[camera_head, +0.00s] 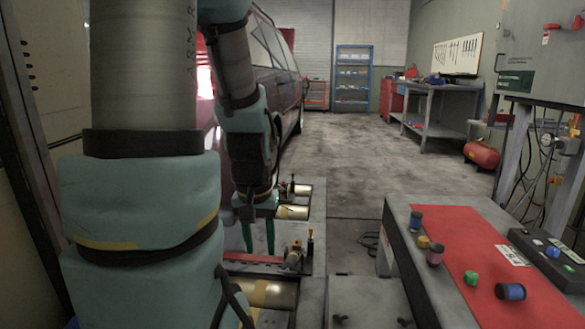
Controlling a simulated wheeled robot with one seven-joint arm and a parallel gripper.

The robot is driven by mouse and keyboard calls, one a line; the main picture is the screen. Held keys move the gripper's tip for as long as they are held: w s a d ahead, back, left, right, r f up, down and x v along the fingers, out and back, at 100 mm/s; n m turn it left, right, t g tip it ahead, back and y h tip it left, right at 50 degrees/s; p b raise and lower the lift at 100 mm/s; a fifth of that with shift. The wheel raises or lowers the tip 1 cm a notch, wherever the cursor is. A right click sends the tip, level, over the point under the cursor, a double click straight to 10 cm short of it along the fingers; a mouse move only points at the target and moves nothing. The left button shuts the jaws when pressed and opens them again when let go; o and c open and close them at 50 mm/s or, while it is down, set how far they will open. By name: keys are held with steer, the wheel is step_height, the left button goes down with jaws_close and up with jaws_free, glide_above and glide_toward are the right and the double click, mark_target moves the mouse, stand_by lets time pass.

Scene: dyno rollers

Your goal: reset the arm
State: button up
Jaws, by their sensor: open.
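My gripper (258,236) hangs at the end of my arm in the left half of the head view, fingers pointing down. Its two teal fingers stand apart with nothing seen between them. It is above the roller unit (318,235), near a red strip (250,259) on it. I cannot tell the exact height of the fingertips over the strip. My arm is bent, with its large upper links filling the left of the view and hiding part of the car and the rollers.
A dark red car (275,60) stands behind my arm. The middle floor is clear.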

step_height(320, 180, up, 25)
steer(key=p, duration=2.3)
steer(key=shift+f, duration=0.2)
steer(key=shift+c, duration=0.2)
